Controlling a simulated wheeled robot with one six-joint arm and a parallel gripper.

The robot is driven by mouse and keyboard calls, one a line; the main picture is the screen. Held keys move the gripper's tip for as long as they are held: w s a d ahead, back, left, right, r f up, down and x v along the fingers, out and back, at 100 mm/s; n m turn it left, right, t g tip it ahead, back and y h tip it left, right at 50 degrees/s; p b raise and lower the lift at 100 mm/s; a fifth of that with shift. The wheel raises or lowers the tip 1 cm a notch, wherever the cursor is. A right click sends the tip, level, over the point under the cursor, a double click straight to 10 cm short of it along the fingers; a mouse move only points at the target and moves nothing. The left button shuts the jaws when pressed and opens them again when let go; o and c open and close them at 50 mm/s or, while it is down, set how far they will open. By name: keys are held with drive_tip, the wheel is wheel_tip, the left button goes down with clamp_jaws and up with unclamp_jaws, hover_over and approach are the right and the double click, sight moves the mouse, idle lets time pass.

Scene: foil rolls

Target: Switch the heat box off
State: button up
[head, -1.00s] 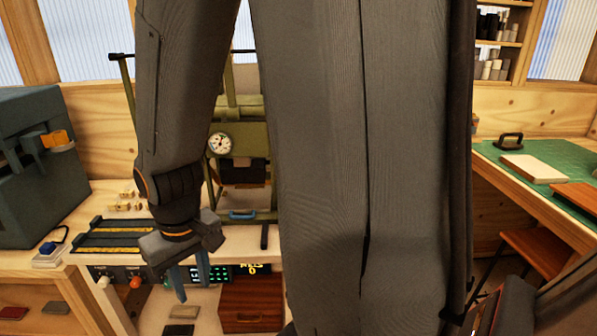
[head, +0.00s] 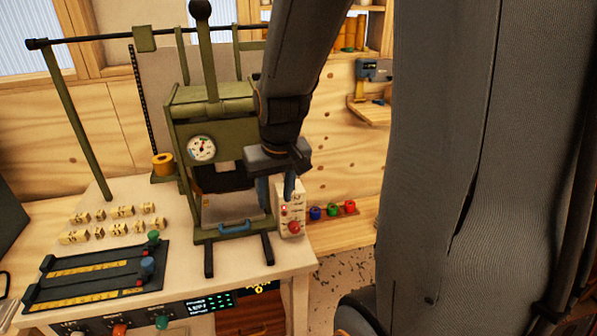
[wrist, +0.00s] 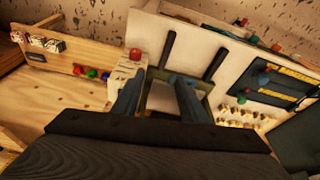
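A small cream box (head: 291,210) with a red knob (head: 294,227) and a small red light stands at the right front corner of the bench, beside the green press. It looks like the heat box; its markings are too small to read. My gripper (head: 277,188) is above and in front of the press's right side, close to the box's top in the picture. Its two fingers are apart with nothing between them. In the wrist view, the red knob (wrist: 135,54) shows just beyond the left fingertip of my gripper (wrist: 157,78). Contact is not visible.
The green press (head: 220,140) with a dial stands left of the box. A black slider panel (head: 95,275) and wooden type blocks (head: 110,222) occupy the bench's left.

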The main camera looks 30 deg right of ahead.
drive_tip(key=w+d+r+m+t, duration=0.1)
drive_tip(key=w+d+r, duration=0.3)
drive_tip(key=d, duration=0.3)
drive_tip(key=shift+h, duration=0.4)
drive_tip(key=shift+w+d+p+x, duration=0.15)
drive_tip(key=shift+p+x, duration=0.45)
drive_tip(key=shift+x, duration=1.3)
drive_tip(key=shift+w+d+p+x, duration=0.15)
drive_tip(key=shift+p+x, duration=0.45)
drive_tip(key=shift+x, duration=1.25)
drive_tip(key=shift+r, duration=0.1)
drive_tip(key=shift+c, duration=0.4)
